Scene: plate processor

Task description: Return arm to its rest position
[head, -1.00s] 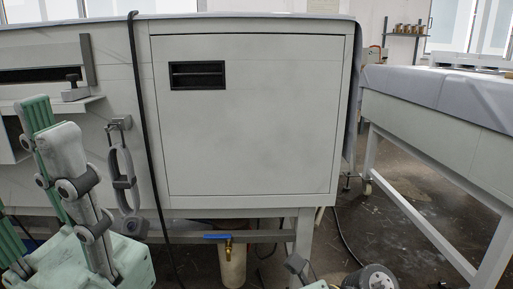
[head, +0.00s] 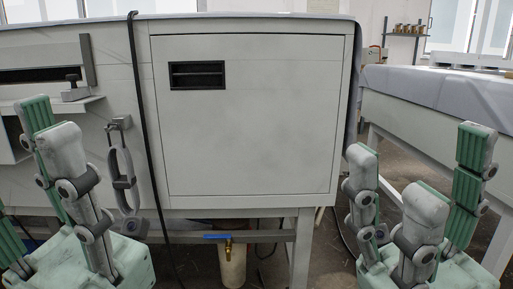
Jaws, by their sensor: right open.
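My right gripper (head: 420,172) is at the lower right in the head view. Its grey and mint-green fingers point up and stand apart, with nothing between them. My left gripper (head: 48,130) is at the lower left, its fingers also upright and empty. Part of it is cut off by the left edge of the picture. Both grippers appear in front of the pale plate processor (head: 255,135), and I see neither holding anything.
A black cable (head: 145,130) hangs down the processor's front. A blue-handled valve (head: 228,238) sits below it, above a pale container (head: 232,268). A covered table (head: 430,88) stands at the right, with floor between it and the processor.

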